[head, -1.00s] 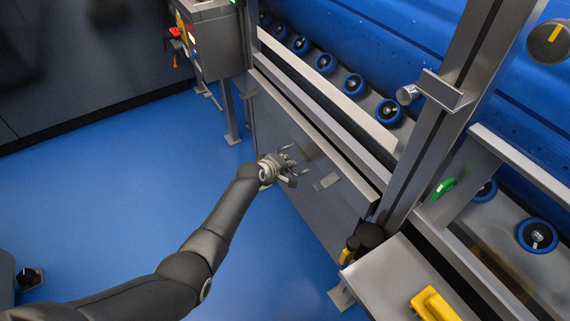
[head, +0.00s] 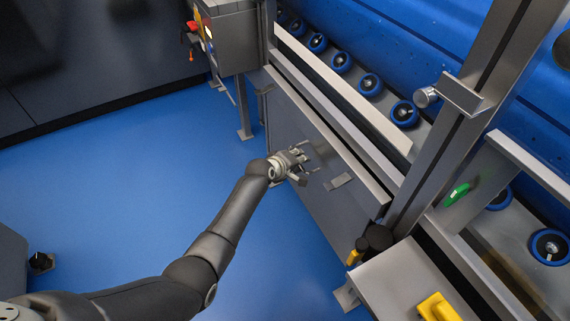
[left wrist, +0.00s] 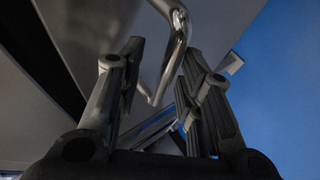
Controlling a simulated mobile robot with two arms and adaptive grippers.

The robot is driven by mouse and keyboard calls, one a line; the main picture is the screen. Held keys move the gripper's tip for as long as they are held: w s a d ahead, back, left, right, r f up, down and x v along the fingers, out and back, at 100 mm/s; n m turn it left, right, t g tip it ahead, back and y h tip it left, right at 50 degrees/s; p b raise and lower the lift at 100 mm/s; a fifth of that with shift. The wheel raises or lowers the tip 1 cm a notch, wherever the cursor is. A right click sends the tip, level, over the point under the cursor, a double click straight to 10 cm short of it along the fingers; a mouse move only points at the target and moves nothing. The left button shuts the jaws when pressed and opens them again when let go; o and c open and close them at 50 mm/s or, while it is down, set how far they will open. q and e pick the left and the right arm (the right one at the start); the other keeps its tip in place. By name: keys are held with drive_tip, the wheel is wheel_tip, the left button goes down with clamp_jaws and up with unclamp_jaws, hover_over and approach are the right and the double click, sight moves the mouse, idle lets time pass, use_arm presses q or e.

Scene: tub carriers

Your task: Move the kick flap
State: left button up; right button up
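The kick flap seems to be the flat grey panel (head: 315,205) below the roller track in the head view. It stands about upright and has a small light plate (head: 340,181) on its face. My left gripper (head: 312,158) is in front of the panel, left of that plate, with its fingers apart. In the left wrist view, a bent shiny metal bar (left wrist: 178,45) hangs in the space between the open fingers (left wrist: 158,75). I cannot tell whether either finger touches it. My right gripper is not in view.
A control box (head: 232,40) with red and yellow parts stands at the back. A steel post (head: 455,125) rises on the right, near a grey ledge (head: 400,275) with a yellow handle (head: 438,308). Blue floor (head: 130,200) is clear left of my arm.

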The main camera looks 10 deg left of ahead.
use_arm(q)
drive_tip(key=v, duration=1)
idle(0.6)
